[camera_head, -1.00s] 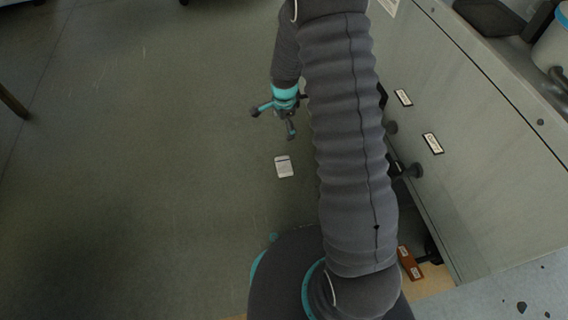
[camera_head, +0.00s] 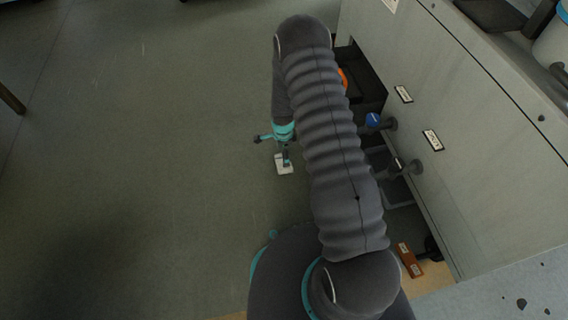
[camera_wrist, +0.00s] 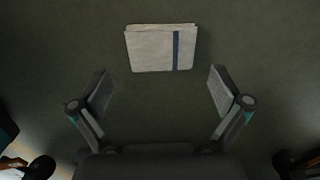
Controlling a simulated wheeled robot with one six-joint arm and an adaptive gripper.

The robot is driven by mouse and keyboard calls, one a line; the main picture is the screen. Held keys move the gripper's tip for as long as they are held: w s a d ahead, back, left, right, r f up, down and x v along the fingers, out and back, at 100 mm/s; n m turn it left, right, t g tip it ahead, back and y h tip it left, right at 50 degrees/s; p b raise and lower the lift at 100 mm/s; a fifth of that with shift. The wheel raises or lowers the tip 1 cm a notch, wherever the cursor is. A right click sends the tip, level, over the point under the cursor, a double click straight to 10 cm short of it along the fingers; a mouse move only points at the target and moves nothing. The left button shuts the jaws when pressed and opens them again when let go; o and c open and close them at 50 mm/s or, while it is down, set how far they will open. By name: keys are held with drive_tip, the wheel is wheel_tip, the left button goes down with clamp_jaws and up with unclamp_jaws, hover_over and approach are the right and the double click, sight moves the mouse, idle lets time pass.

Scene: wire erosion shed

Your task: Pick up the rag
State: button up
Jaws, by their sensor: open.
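The rag (camera_wrist: 150,48) is a folded, whitish cloth with a dark blue stripe near one end. It lies flat on the green-grey floor. In the wrist view it is ahead of my gripper (camera_wrist: 161,90), just beyond the two spread fingertips and roughly centred between them. In the head view the rag (camera_head: 284,168) shows as a small white patch, partly covered by my gripper (camera_head: 282,150), which is above it. My gripper is open and empty. From these views I cannot tell the exact height of the fingers over the rag.
To the right stands a grey cabinet (camera_head: 455,105) with labelled fronts and an open lower space. There an orange item (camera_head: 343,78), a blue-topped item (camera_head: 374,119) and a brown labelled block (camera_head: 409,259) show. The floor (camera_head: 130,150) to the left is clear.

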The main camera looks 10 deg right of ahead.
sight(279, 157)
drive_tip(key=shift+d+f+b, duration=0.1)
drive_tip(key=shift+f+b, duration=0.3)
drive_tip(key=shift+f, duration=2.35)
drive_tip(key=c, duration=0.7)
